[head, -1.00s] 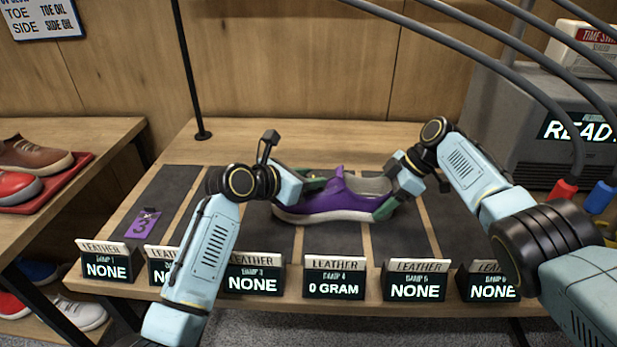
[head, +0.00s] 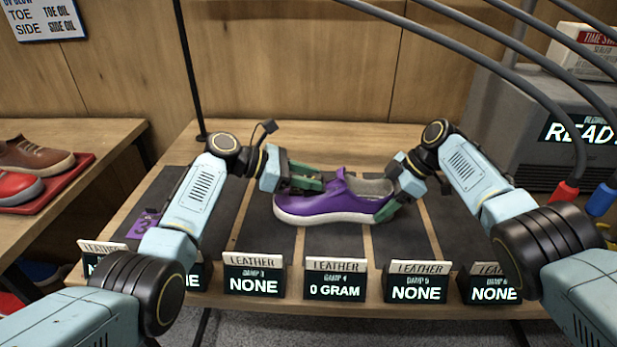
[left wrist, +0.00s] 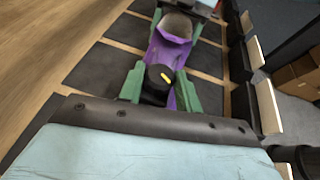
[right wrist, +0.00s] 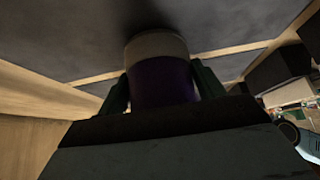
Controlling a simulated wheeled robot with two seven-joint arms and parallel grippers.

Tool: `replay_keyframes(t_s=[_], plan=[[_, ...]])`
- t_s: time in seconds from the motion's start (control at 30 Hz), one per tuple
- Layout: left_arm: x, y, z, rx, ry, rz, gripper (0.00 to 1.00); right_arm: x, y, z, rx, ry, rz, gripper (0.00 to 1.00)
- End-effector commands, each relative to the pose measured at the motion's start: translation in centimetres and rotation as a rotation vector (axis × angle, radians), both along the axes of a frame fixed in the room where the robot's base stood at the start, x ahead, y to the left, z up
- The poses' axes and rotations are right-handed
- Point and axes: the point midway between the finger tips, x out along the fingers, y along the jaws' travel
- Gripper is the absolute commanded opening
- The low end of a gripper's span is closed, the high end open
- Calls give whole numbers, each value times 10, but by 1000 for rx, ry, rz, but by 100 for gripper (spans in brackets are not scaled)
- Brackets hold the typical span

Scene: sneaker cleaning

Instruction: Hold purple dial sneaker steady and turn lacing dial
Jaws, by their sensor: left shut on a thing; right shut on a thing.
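The purple sneaker (head: 325,207) with a white sole sits on the dark mats of the table, toe to the left. My right gripper (head: 388,205) is shut on its heel; the right wrist view shows the purple heel (right wrist: 160,82) between the fingers. My left gripper (head: 308,181) is over the front of the shoe. In the left wrist view, the black lacing dial (left wrist: 159,76) with a yellow mark lies between the green fingers of my left gripper, which is shut on it. The dial is hidden in the head view.
Several leather signs stand along the table's front edge, one a "0 GRAM" display (head: 334,290). A grey machine (head: 540,125) stands at the back right, and a black pole (head: 187,70) at the back left. Other shoes lie on a red tray (head: 65,185) at left.

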Motion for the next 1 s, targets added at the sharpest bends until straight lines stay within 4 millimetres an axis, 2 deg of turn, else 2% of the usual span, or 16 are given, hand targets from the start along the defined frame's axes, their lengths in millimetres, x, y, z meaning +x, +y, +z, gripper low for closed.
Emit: replay_keyframes(t_s=[0.73,0.77,0.8,0.83,1.0], plan=[[0,2,-2,1,1,-71,11,-1,0,-1,-1,1,8,37],[0,2,-2,1,1,-71,35,-1,0,-1,-1,1,8,37],[0,2,-2,1,1,-71,40,-1,0,-1,-1,1,8,37],[0,2,-1,1,1,-71,43,-1,0,-1,-1,1,8,37],[0,1,-1,-1,0,-73,43,-1,0,-1,-1,1,6,37]])
